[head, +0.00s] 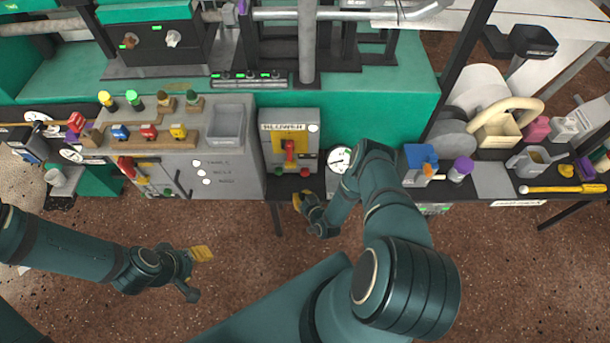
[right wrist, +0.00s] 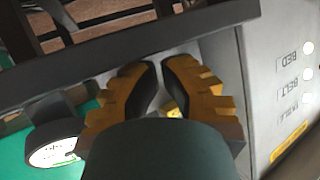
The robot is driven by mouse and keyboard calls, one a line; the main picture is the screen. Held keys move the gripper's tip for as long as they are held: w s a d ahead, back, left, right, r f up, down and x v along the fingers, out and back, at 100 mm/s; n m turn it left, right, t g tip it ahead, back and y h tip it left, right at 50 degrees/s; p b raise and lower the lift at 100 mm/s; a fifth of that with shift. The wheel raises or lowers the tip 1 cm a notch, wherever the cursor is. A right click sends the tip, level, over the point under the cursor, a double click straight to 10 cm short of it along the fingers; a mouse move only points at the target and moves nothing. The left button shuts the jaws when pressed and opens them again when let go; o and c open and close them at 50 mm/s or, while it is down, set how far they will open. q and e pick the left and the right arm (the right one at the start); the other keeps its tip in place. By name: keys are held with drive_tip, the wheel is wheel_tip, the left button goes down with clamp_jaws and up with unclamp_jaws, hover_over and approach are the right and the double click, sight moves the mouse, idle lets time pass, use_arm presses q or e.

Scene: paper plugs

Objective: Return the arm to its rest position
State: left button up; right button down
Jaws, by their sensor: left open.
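My right arm (head: 385,205) reaches up to the front edge of the bench. Its gripper (head: 300,199), with yellow fingers, is just below the blower panel (head: 289,141). In the right wrist view, the two yellow-and-black fingers (right wrist: 160,85) are close together with a narrow gap at the tips. A small yellow patch shows between them, and I cannot tell whether it is held. My left gripper (head: 201,253) is open and empty over the floor at the left, apart from the bench.
A grey control cabinet (head: 230,171) stands left of the blower panel. A round white gauge (head: 339,159) is close to my right arm. The right table holds a blue item (head: 421,158), a purple-capped jar (head: 461,168) and a yellow-handled tool (head: 565,189). The brown floor in front is clear.

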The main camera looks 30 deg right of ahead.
idle(0.4)
drive_tip(key=a+r, duration=0.1)
drive_tip(key=w+a+r+g+y, duration=0.1)
drive_tip(key=r, duration=0.1)
drive_tip(key=w+a+r+g, duration=0.1)
drive_tip(key=r, duration=0.1)
drive_tip(key=shift+w+a+r, duration=0.1)
drive_tip(key=shift+a+r, duration=0.1)
drive_tip(key=shift+a, duration=0.1)
drive_tip(key=s+a+r+g+y, duration=0.1)
drive_tip(key=s+a+r+g, duration=0.4)
drive_tip(key=r, duration=0.6)
drive_tip(key=s+a+r+g+y, duration=0.2)
drive_tip(key=s+a+r+g, duration=0.2)
drive_tip(key=s+a+r, duration=0.6)
drive_tip(key=shift+s+r+n+g, duration=0.4)
drive_tip(key=shift+s+r, duration=0.15)
drive_tip(key=shift+s, duration=0.7)
drive_tip(key=shift+d, duration=0.1)
idle(1.3)
